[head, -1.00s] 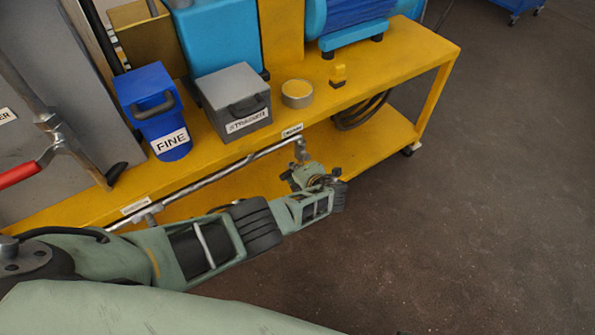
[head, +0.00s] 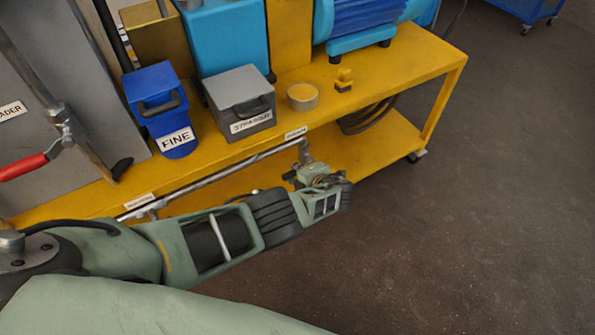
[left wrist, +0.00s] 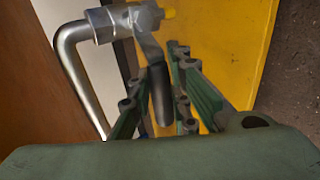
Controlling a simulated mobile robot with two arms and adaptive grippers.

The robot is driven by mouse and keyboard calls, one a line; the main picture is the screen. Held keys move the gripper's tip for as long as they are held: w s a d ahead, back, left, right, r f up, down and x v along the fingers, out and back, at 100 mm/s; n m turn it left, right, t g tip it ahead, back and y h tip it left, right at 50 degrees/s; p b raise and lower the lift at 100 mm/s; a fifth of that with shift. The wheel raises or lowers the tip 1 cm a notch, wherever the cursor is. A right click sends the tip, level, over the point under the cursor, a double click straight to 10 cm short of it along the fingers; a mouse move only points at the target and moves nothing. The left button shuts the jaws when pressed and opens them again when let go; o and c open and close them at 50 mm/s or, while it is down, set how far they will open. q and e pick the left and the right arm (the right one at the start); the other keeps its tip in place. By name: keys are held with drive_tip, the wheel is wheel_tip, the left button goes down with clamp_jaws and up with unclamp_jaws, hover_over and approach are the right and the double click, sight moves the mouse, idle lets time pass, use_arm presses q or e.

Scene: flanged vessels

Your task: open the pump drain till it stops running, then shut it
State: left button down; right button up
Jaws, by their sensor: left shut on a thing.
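The drain valve (left wrist: 106,24) is a steel fitting at the end of a bent steel pipe in the left wrist view. A lever with a dark grip (left wrist: 161,92) hangs from it. My left gripper (left wrist: 157,88) has its green fingers on both sides of this lever and is shut on it. In the head view my left gripper (head: 322,180) is at the right end of the steel pipe (head: 225,172) along the cart's front, below a small white label. The gripper hides most of the valve there. No running liquid can be made out. My right gripper is not in view.
The yellow cart (head: 415,70) carries a blue FINE container (head: 157,92), a grey lidded box (head: 240,92), a round tin (head: 302,97) and a blue motor (head: 362,18). A red-handled tool (head: 25,167) is at left. The floor at right is clear.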

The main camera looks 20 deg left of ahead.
use_arm(q)
drive_tip(key=shift+d, duration=0.1)
drive_tip(key=c, duration=1.7)
unclamp_jaws()
drive_tip(key=shift+o, duration=0.4)
drive_tip(key=shift+s+d+r, duration=0.1)
drive_tip(key=shift+d, duration=0.05)
